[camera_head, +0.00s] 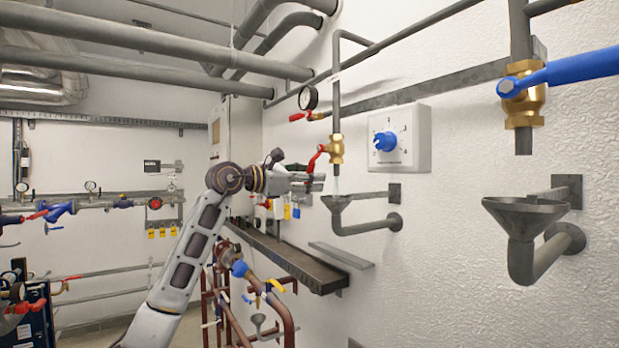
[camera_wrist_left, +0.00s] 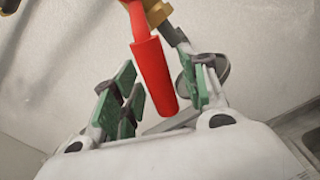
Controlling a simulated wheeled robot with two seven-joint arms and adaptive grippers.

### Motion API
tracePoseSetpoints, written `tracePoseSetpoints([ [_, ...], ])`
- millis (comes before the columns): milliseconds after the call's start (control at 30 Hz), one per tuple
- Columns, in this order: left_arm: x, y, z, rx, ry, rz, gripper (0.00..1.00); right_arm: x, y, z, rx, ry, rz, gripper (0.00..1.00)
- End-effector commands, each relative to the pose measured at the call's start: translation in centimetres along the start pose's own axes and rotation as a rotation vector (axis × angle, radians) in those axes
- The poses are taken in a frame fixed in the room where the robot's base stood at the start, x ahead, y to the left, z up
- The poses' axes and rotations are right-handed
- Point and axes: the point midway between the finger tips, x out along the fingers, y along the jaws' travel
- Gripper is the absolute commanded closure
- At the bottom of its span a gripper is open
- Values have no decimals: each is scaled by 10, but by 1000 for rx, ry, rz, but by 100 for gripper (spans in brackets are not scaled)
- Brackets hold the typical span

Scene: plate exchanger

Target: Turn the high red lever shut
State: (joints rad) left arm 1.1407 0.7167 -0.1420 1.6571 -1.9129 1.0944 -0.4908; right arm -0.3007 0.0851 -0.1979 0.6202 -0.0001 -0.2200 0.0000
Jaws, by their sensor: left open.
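The red lever (camera_head: 313,160) sits on a brass valve (camera_head: 336,149) on a vertical grey pipe, and slants down and left from it. My left gripper (camera_head: 316,182) is just below and beside the lever's lower end. In the left wrist view the red lever (camera_wrist_left: 152,75) hangs down between the two green-padded fingers of the open left gripper (camera_wrist_left: 158,78). Gaps show on both sides of the lever, so I see no firm hold. The brass valve (camera_wrist_left: 157,10) shows at the top edge there. My right gripper is not in view.
A grey funnel (camera_head: 336,203) stands under the valve. A white dial box (camera_head: 400,138) is on the wall to the right. A gauge (camera_head: 308,98) and a smaller red handle (camera_head: 298,117) are up left. A blue-handled valve (camera_head: 525,90) is at far right. A dark ledge (camera_head: 290,258) runs below.

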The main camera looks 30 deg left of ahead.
Motion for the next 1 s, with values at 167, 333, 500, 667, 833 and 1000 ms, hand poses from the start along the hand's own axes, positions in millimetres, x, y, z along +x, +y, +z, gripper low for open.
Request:
tracePoseSetpoints([
  [167, 0, 0, 0, 0, 0, 0, 56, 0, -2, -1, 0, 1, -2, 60],
  [333, 0, 0, 0, 0, 0, 0, 72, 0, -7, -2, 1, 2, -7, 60],
  [500, 0, 0, 0, 0, 0, 0, 94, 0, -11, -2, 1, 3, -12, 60],
  [667, 0, 0, 0, 0, 0, 0, 100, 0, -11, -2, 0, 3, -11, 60],
  [833, 0, 0, 0, 1, 0, 0, 100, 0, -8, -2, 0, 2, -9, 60],
  [1000, 1, -2, 1, 9, 1, 0, 100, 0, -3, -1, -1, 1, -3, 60],
])
